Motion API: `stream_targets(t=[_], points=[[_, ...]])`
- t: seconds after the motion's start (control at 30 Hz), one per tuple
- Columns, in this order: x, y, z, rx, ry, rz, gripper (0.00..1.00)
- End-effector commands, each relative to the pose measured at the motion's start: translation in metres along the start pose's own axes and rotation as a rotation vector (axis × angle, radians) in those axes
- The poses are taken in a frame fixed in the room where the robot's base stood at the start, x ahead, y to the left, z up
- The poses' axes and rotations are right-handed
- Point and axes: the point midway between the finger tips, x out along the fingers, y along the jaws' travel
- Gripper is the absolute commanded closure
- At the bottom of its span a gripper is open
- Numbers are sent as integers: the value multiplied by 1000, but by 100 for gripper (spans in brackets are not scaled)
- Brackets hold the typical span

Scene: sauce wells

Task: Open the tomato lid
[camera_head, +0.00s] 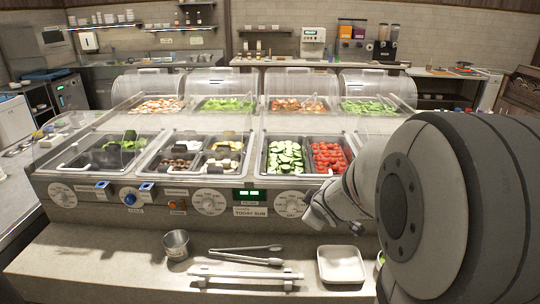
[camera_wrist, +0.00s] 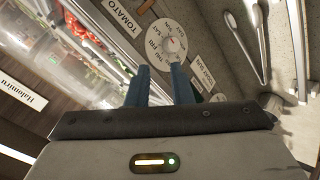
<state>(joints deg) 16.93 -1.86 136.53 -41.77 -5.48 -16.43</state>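The red tomatoes (camera_head: 328,157) lie in the front well at the right end of the counter. A clear cover seems to lie over the front wells, but its edges are too faint to tell the tomato lid's exact position. In the wrist view, a TOMATO label (camera_wrist: 121,14) is on the front panel, above left of a round dial (camera_wrist: 167,42). My gripper (camera_head: 318,214) is in front of the panel, below the tomato well. In the wrist view my gripper (camera_wrist: 160,70) has its two blue fingers apart, pointing towards the dial, with nothing held between them.
Sliced cucumbers (camera_head: 285,157) fill the well left of the tomatoes. Tongs (camera_head: 247,260), a metal cup (camera_head: 176,245) and a white square dish (camera_head: 341,264) are on the front ledge. Clear domed covers (camera_head: 300,82) stand over the back row.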

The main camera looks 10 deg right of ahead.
Motion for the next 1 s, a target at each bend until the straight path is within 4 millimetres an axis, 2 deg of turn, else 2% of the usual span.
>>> stream_targets(t=[0.03, 0.1, 0.23, 0.4, 0.6, 0.77, 1.0], points=[[12, 28, 9, -73, 9, 83, 80], [28, 45, 8, -200, 91, 132, 80], [48, 66, 9, -404, 236, 220, 80], [58, 77, 13, -576, 383, 320, 80], [60, 79, 14, -651, 459, 378, 80], [74, 82, 4, -659, 469, 382, 80], [105, 89, -17, -659, 467, 382, 80]])
